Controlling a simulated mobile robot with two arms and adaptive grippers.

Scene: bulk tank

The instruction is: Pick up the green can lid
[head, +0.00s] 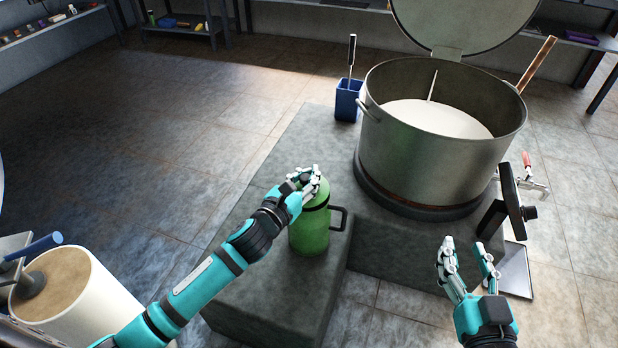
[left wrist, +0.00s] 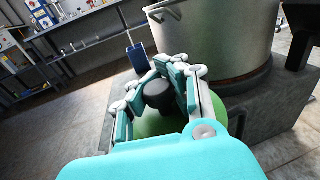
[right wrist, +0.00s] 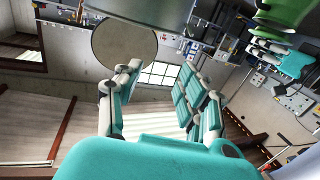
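The green can (head: 310,230) stands upright on a low grey step, with a handle on its right side. Its green lid (head: 322,192) is on top, partly hidden by my left gripper (head: 306,177). In the left wrist view, the lid's dark knob (left wrist: 158,93) sits between the fingers of my left gripper (left wrist: 158,84), with the green lid (left wrist: 150,127) below. The fingers are close around the knob; I cannot tell whether they grip it. My right gripper (head: 467,255) is open and empty, to the right of the can and apart from it.
A large steel tank (head: 430,150) with a raised lid (head: 465,22) and white contents stands behind the can. A blue holder (head: 347,100) with a handled tool is left of the tank. A dark screen (head: 512,192) and a red-handled tap (head: 530,170) are at right.

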